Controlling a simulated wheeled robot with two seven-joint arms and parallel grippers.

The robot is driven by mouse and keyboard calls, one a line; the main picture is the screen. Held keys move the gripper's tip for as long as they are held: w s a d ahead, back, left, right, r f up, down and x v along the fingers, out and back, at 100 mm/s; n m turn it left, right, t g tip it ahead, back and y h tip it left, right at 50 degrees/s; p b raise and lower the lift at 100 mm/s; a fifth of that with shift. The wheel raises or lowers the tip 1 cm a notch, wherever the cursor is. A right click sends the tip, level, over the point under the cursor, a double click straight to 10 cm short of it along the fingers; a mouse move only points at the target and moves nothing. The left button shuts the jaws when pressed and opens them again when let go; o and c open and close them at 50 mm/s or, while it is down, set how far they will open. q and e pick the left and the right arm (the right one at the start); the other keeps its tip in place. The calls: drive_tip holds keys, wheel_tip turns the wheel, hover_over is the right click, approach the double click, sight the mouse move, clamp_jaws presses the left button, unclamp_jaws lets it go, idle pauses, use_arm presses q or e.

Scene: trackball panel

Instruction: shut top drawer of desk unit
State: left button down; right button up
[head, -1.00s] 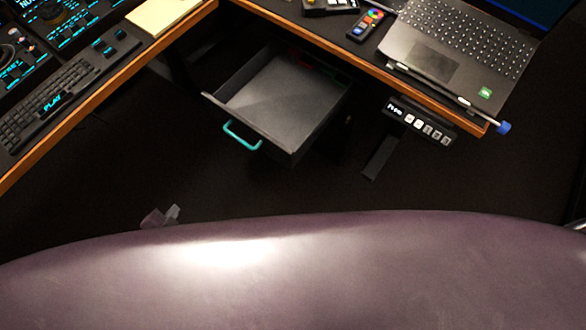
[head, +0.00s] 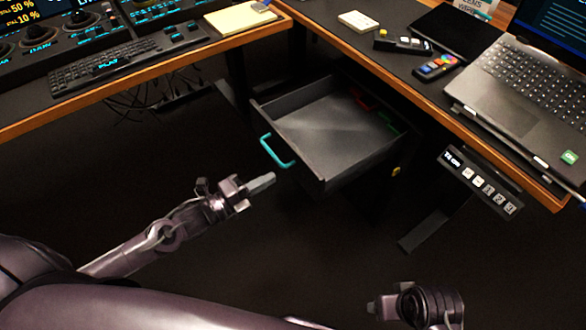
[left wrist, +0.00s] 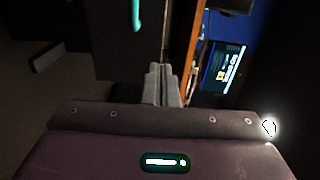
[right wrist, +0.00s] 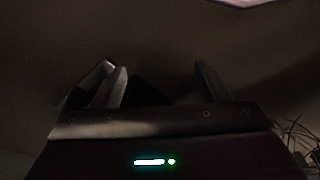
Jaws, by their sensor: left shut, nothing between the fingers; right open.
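The top drawer (head: 335,135) of the desk unit is pulled out, grey inside, with red and green items at its back. Its teal handle (head: 275,152) faces toward the lower left. My left gripper (head: 262,183) is shut and empty, just below and left of the handle, apart from it in the picture. In the left wrist view the shut fingers (left wrist: 160,84) point toward the dark drawer front, with the teal handle (left wrist: 136,14) at the top. My right gripper (head: 376,308) is low in the head view; in the right wrist view its fingers (right wrist: 160,85) are spread and empty over dark floor.
The desk's wooden edge (head: 400,95) runs above the drawer. A laptop (head: 520,95) and a remote (head: 436,67) lie on the desk at the right. A button panel (head: 480,180) hangs under the desk edge. A keyboard (head: 115,60) is at the upper left. The floor before the drawer is clear.

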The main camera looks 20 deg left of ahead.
sight(302, 161)
use_arm(q)
drive_tip(key=x, duration=0.6)
drive_tip(key=shift+w+d+b, duration=0.15)
drive_tip(key=shift+w+b, duration=0.05)
drive_tip(key=shift+b, duration=0.2)
drive_tip(key=shift+w+d, duration=0.45)
drive_tip(key=shift+w, duration=0.1)
use_arm(e)
drive_tip(key=shift+w+a+f+t+y, duration=0.15)
drive_tip(key=shift+w+a+t+y, duration=0.25)
drive_tip(key=shift+a, duration=0.3)
use_arm(q)
drive_tip(key=shift+w, duration=0.1)
use_arm(e)
drive_tip(key=shift+f, duration=0.1)
